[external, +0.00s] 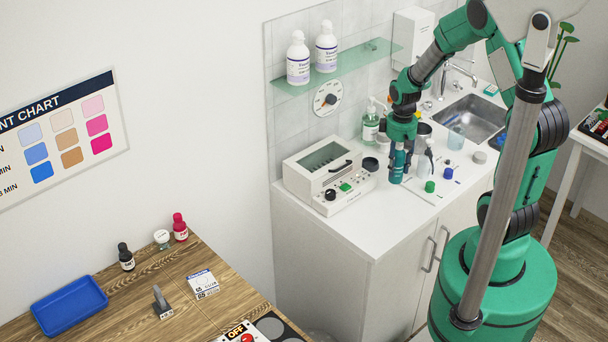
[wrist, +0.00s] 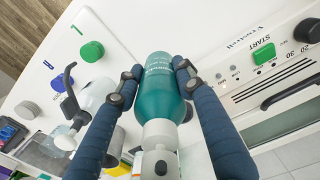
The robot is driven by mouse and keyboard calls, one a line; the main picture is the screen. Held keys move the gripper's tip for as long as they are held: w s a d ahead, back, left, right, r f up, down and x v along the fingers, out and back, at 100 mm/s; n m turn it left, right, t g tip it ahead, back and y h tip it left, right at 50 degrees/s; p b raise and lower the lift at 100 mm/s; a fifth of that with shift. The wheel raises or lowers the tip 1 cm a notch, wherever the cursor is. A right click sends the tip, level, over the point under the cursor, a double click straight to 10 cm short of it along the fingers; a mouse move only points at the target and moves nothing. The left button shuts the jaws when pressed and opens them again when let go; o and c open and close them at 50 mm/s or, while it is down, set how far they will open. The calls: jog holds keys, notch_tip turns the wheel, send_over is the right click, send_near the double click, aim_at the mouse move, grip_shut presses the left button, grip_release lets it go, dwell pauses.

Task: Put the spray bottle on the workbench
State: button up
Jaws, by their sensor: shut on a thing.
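My gripper (external: 399,146) is shut on a teal bottle (external: 396,168) with a pale top, at the white counter. In the wrist view the fingers (wrist: 155,75) clasp the teal bottle (wrist: 158,95) from both sides. Its base is at or just above the counter; I cannot tell which. I cannot tell whether its pale top has a trigger. A clear spray bottle (external: 425,163) with a dark trigger stands just to its right; it also shows in the wrist view (wrist: 97,97). The wooden workbench (external: 135,287) is at lower left, away from my gripper.
The white counter (external: 385,228) holds a control box (external: 325,172), a green-filled pump bottle (external: 370,124), small caps and a sink (external: 470,118). The workbench has a blue tray (external: 70,305), small bottles, a card and a metal stand (external: 161,301). Bare wood shows between them.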

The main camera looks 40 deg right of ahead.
aim_at(395, 146)
jog(key=shift+r, duration=0.1)
jog(key=r, duration=0.7)
jog(key=shift+a, duration=0.2)
jog(key=w+a+n+p, duration=0.1)
jog(key=a+n, duration=0.1)
jog(key=a, duration=1.6)
jog(key=w+a+n+p, duration=0.1)
jog(key=w+a+n, duration=0.1)
jog(key=a, duration=1.5)
jog(key=s+a+n+p, duration=0.1)
jog(key=s+a, duration=0.5)
jog(key=a, duration=0.4)
jog(key=s+a+n, duration=0.2)
jog(key=s+a, duration=0.5)
jog(key=a, duration=0.3)
jog(key=s+a+n+p, duration=0.1)
jog(key=s+a, duration=0.5)
jog(key=a, duration=0.3)
jog(key=f, duration=0.5)
jog(key=shift+s+a+f, duration=0.15)
jog(key=shift+a, duration=0.1)
